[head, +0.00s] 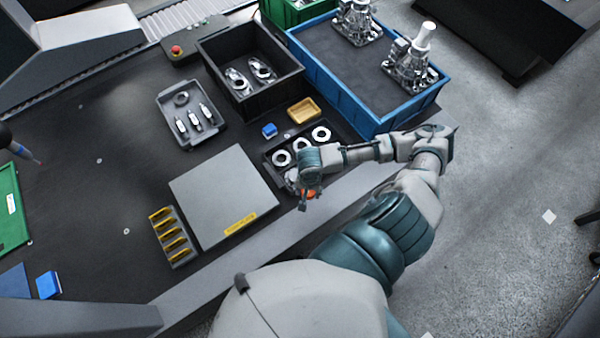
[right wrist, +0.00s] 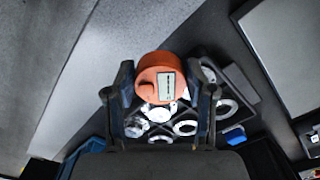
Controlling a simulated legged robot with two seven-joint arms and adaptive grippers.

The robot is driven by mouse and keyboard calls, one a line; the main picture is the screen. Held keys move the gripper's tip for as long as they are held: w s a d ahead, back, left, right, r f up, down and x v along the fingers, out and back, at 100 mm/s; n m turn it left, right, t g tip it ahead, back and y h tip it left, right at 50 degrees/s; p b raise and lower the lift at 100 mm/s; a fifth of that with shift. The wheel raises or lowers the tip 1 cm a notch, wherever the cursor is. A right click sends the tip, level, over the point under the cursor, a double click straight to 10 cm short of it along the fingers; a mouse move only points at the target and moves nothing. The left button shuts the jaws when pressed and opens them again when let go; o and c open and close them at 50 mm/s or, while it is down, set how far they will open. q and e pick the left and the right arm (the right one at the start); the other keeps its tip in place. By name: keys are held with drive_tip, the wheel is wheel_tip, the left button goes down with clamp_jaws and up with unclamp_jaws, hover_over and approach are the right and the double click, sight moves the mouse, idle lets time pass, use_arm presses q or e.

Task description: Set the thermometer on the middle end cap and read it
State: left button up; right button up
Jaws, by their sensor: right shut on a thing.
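The thermometer is an orange round body with a small light display (right wrist: 165,84). My right gripper (right wrist: 158,80) is shut on it, one finger on each side. In the head view the thermometer is a small orange patch (head: 310,193) at my right gripper (head: 304,198), over the near side of a dark parts tray (head: 268,157). Pale ring-shaped end caps lie in that tray, such as one at its far end (head: 321,133) and one in its middle (head: 302,144). In the right wrist view the thermometer hides part of the tray.
A grey slab (head: 225,195) lies left of the tray, with a yellow-slotted rack (head: 172,240) beside it. A blue block (head: 269,130) and a small yellow tray (head: 304,110) stand behind the parts tray. A blue crate (head: 375,122) and a black bin (head: 240,98) stand farther back.

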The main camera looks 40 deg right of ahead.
drive_tip(key=s+a, duration=0.1)
drive_tip(key=s, duration=0.4)
drive_tip(key=w+d+n+p, duration=0.1)
drive_tip(key=w+d, duration=0.3)
drive_tip(key=w+d+n+p, duration=0.1)
drive_tip(key=w+d+n, duration=0.1)
drive_tip(key=w+d, duration=0.2)
drive_tip(key=w+d+n+p, duration=0.1)
drive_tip(key=w+d+n, duration=0.1)
drive_tip(key=w+d, duration=0.2)
drive_tip(key=shift+w+d+f, duration=0.3)
drive_tip(key=shift+w+d, duration=0.1)
drive_tip(key=shift+w, duration=0.2)
drive_tip(key=shift+f, duration=1.75)
use_arm(q)
drive_tip(key=s+r, duration=0.2)
drive_tip(key=s, duration=0.1)
drive_tip(key=shift+a, duration=0.35)
use_arm(e)
drive_tip(key=o, duration=1.3)
